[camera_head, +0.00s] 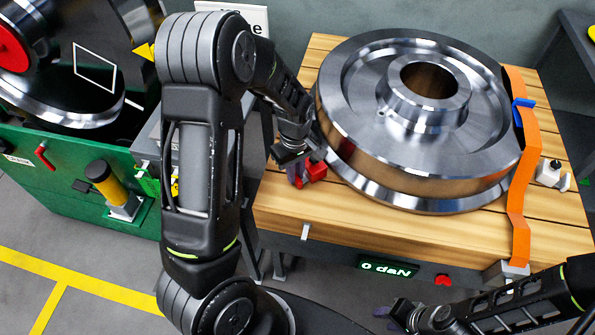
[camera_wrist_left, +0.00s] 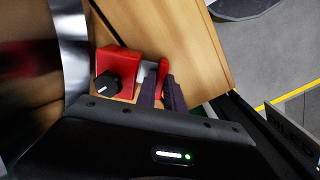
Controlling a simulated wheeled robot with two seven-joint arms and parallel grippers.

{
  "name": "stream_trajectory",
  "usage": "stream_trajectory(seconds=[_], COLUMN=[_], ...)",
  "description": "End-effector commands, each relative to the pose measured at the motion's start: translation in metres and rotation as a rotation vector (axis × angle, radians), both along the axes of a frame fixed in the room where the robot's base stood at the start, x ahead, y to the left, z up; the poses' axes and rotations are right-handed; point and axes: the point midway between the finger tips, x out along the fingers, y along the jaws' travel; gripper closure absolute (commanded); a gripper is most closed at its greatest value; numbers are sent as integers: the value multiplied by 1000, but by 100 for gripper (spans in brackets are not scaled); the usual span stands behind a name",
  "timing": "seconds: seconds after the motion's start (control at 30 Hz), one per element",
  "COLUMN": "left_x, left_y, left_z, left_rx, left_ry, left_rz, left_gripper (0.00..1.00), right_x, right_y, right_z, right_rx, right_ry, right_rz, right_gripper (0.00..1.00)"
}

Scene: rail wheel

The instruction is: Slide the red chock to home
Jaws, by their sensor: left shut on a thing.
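The red chock (camera_head: 317,172) sits on the wooden table top, at the left front of the steel rail wheel (camera_head: 347,165). In the left wrist view the chock (camera_wrist_left: 125,63) is a red block with a black knob and a red upright handle (camera_wrist_left: 163,72) to its right. My left gripper (camera_head: 297,174) is at the chock, its dark fingers shut on this handle; it also shows in the left wrist view (camera_wrist_left: 162,92). My right gripper (camera_head: 388,314) is low in the head view, away from the chock; its finger opening is unclear. No home mark can be made out.
An orange strap (camera_head: 518,190) runs over the table's right side beside the wheel. A display (camera_head: 387,267) reading 0 daN and a red button (camera_head: 443,280) are on the table front. A green machine (camera_head: 60,165) stands left. The table's front left corner is clear.

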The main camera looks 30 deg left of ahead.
Motion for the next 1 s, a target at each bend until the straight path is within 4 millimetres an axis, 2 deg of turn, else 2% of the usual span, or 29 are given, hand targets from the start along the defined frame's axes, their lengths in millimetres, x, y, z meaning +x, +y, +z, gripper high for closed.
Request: stream_trajectory(seconds=[0.9, 0.93, 1.0], left_x=[15, 15, 15], left_y=[-7, -7, -7], left_z=[0, 0, 0], left_rx=[1, 0, 0], left_ry=[-3, -2, -2], left_rz=[-1, 0, 0], left_gripper=[100, 86, 80], right_x=[0, 0, 0], right_y=[0, 0, 0], right_z=[-2, -2, -2], right_rx=[0, 0, 0], right_ry=[0, 0, 0], right_rz=[0, 0, 0], right_gripper=[64, 64, 64])
